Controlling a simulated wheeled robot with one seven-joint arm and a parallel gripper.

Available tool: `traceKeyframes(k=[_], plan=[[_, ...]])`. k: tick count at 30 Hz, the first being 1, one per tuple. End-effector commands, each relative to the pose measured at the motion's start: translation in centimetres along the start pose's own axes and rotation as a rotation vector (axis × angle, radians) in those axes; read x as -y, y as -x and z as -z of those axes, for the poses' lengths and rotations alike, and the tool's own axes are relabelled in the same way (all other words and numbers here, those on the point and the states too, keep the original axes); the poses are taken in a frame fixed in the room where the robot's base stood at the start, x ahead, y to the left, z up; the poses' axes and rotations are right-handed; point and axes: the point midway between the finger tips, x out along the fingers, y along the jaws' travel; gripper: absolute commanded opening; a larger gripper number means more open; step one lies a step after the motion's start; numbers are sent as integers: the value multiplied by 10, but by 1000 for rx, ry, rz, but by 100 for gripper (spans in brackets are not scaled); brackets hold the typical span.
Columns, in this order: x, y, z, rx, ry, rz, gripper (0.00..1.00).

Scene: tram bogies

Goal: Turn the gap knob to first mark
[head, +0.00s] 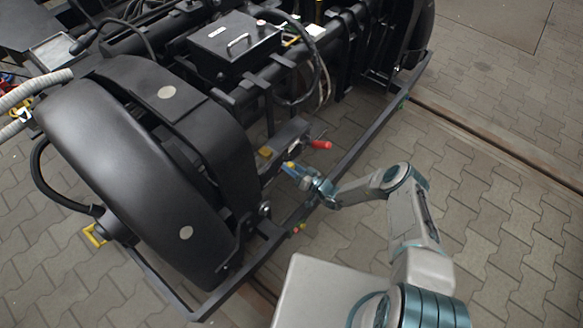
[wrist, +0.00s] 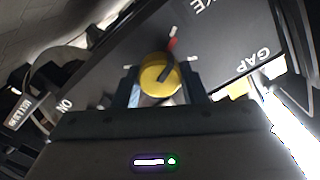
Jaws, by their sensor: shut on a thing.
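The yellow gap knob (wrist: 154,86) sits on a dark panel (wrist: 112,58) in the wrist view. A dark bar across the knob slants toward the upper right. A red mark (wrist: 172,44) is just above the knob, and short white marks lie around it. The word GAP (wrist: 253,62) is on the panel to the right. My gripper (wrist: 161,88) is shut on the knob, one finger on each side. In the head view my gripper (head: 290,168) is at the bogie's side, with a yellow spot at its fingertips; the knob's bar is too small to read there.
A red handle (head: 321,144) sticks out just right of my gripper. A large black wheel cover (head: 130,170) stands to the left. A dark frame rail (head: 365,132) runs past the arm. The paved floor (head: 490,130) at right is open.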

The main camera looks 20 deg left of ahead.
Motion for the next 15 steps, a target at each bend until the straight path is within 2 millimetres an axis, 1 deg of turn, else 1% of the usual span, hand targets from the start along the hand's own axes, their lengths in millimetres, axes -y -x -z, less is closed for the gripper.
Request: traceKeyframes(k=[1, 3, 4, 6, 15], plan=[[-4, 1, 3, -4, 3, -7, 15], [-4, 1, 3, -4, 3, -7, 15], [-4, 1, 3, -4, 3, -7, 44], [-3, 1, 3, -3, 2, -6, 59], [1, 0, 0, 1, -1, 1, 59]])
